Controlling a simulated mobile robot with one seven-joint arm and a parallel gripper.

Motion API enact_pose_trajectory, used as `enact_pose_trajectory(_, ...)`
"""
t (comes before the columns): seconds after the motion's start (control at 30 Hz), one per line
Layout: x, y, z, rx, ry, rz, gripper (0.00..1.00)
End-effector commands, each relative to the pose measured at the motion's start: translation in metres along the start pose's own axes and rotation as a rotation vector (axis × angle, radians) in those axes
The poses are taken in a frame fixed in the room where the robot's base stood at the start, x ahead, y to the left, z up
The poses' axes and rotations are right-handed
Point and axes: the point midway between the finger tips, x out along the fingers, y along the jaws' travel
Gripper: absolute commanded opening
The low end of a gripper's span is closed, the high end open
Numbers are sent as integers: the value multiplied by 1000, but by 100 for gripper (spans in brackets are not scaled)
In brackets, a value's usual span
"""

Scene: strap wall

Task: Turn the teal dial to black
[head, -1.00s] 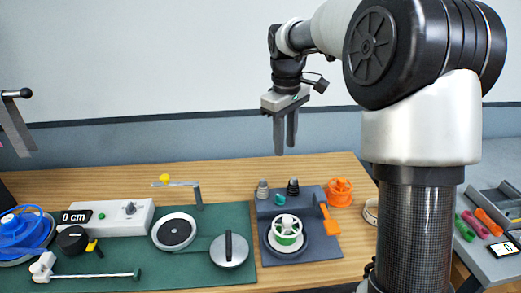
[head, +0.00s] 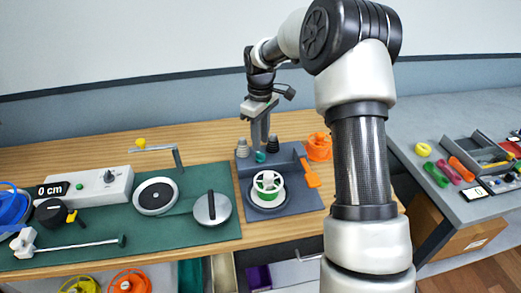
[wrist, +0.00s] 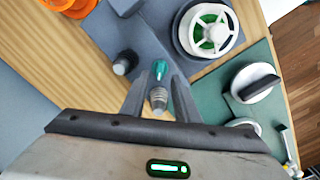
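The teal dial (head: 260,157) is a small knob at the back of a slate-blue panel (head: 304,204). It shows as a short teal shape in the wrist view (wrist: 160,70). A grey ribbed cone (head: 242,149) stands left of it and a dark cone (head: 273,143) right of it. In the wrist view the grey cone (wrist: 158,98) sits between my fingers' lower parts, and the dark cone (wrist: 122,65) is left of them. My gripper (head: 260,145) is open, its fingertips close above the dial, one on each side in the wrist view (wrist: 160,74). I cannot tell whether they touch it.
A white-and-green wheel (head: 268,185) stands in front on the same panel. An orange scraper-like piece (head: 310,174) and an orange wheel (head: 318,147) are to the right. A green mat (head: 190,236) with knobs lies left. A grey side table (head: 430,120) is at the right.

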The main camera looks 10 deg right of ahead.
Motion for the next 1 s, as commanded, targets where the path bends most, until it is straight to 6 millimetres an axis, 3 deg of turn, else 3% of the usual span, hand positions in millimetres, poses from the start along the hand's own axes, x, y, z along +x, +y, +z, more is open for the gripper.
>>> enact_pose_trajectory(0.1,22,0,1,-1,-2,-1,28)
enact_pose_trajectory(0.23,37,0,0,-1,-1,-1,28)
enact_pose_trajectory(0.63,46,0,0,0,0,1,28)
enact_pose_trajectory(0.83,45,0,0,0,0,1,0)
enact_pose_trajectory(1.0,45,0,0,1,0,1,0)
